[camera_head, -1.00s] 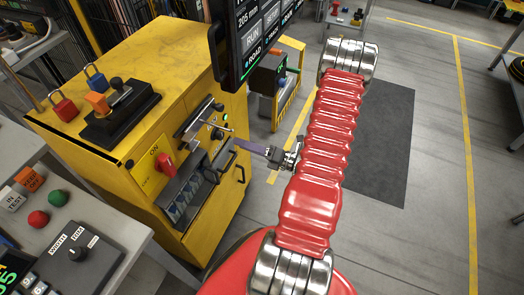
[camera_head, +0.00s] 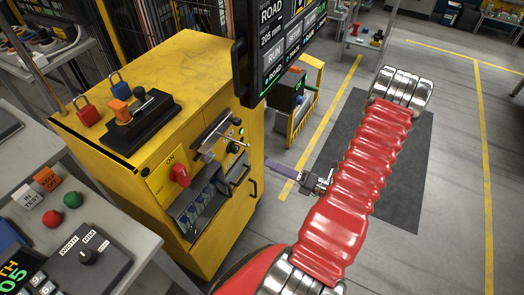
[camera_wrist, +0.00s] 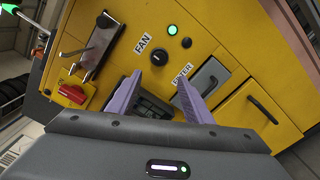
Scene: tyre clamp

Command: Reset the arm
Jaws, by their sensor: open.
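My gripper (camera_head: 281,168) has purple fingers and is held out in front of the yellow cabinet (camera_head: 215,65), just right of its front edge in the head view. In the wrist view my gripper (camera_wrist: 157,88) is open, its two purple fingers spread with nothing between them. Behind the fingers is the cabinet front (camera_wrist: 225,50), with a dark opening partly hidden by them. My red, ribbed arm runs diagonally across the head view.
The cabinet front has a red ON switch (camera_head: 180,175), a lever (camera_head: 212,140), a FAN knob (camera_wrist: 160,57) and a lit green lamp (camera_wrist: 172,30). A hanging screen (camera_head: 275,45) is above. Grey floor (camera_head: 455,150) lies open to the right.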

